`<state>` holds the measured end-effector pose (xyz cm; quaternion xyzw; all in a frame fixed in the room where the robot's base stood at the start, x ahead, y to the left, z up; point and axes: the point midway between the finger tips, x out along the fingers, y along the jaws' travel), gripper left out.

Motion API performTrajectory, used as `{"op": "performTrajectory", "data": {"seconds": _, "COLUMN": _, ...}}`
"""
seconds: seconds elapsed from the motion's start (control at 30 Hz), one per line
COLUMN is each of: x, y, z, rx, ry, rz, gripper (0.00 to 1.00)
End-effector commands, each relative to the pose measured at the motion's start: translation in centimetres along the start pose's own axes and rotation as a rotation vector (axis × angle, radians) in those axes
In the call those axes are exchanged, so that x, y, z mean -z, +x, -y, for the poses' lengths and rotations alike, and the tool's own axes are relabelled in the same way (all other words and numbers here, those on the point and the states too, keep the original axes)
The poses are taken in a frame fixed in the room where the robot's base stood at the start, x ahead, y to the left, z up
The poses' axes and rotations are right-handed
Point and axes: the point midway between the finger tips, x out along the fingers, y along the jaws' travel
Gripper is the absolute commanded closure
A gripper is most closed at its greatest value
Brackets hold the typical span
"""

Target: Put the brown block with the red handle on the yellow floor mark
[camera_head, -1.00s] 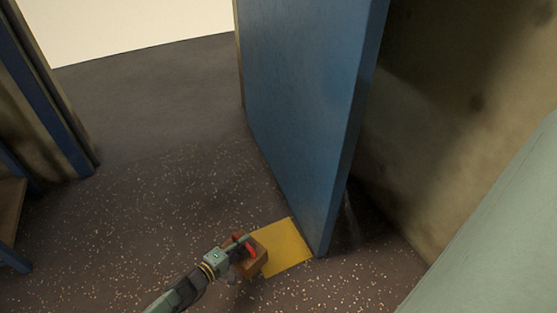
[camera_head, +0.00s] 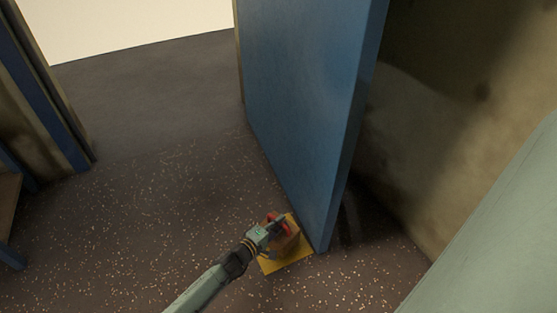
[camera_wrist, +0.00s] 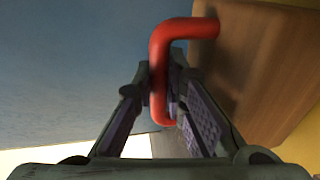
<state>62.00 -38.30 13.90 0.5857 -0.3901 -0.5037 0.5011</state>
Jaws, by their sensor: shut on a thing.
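The brown block (camera_head: 289,242) with the red handle (camera_head: 271,219) is in my gripper (camera_head: 276,228), over the yellow floor mark (camera_head: 287,263) in the head view. The block hides much of the mark, and I cannot tell whether it touches the floor. In the wrist view the red handle (camera_wrist: 160,75) runs between the two fingers of my gripper (camera_wrist: 162,85), which are shut on it. The brown block (camera_wrist: 265,75) lies to the right there, with a strip of yellow mark (camera_wrist: 303,140) beyond it.
A blue door (camera_head: 300,110) stands open, its lower corner close beside the mark and block. A stained wall (camera_head: 440,130) is at the right. Speckled dark floor (camera_head: 150,220) is clear to the left. A blue-framed bench (camera_head: 10,215) is at the far left.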

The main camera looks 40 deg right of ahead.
Motion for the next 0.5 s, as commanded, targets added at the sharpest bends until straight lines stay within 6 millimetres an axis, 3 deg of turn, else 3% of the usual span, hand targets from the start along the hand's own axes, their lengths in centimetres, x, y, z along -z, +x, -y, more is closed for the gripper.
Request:
{"op": "performTrajectory", "data": {"seconds": 0.07, "x": -0.04, "y": 0.29, "z": 0.84, "rx": -0.007, "ry": 0.0, "rz": 0.002, "gripper": 1.0}}
{"op": "performTrajectory", "data": {"seconds": 0.43, "x": -0.05, "y": 0.33, "z": 1.17, "rx": -0.006, "ry": 0.001, "rz": 0.003, "gripper": 1.0}}
{"op": "performTrajectory", "data": {"seconds": 0.47, "x": -0.05, "y": 0.31, "z": 1.34, "rx": -0.003, "ry": 0.001, "rz": 0.003, "gripper": 0.88}}
{"op": "performTrajectory", "data": {"seconds": 0.5, "x": -0.04, "y": 0.28, "z": 1.25, "rx": -0.003, "ry": 0.001, "rz": 0.002, "gripper": 0.85}}
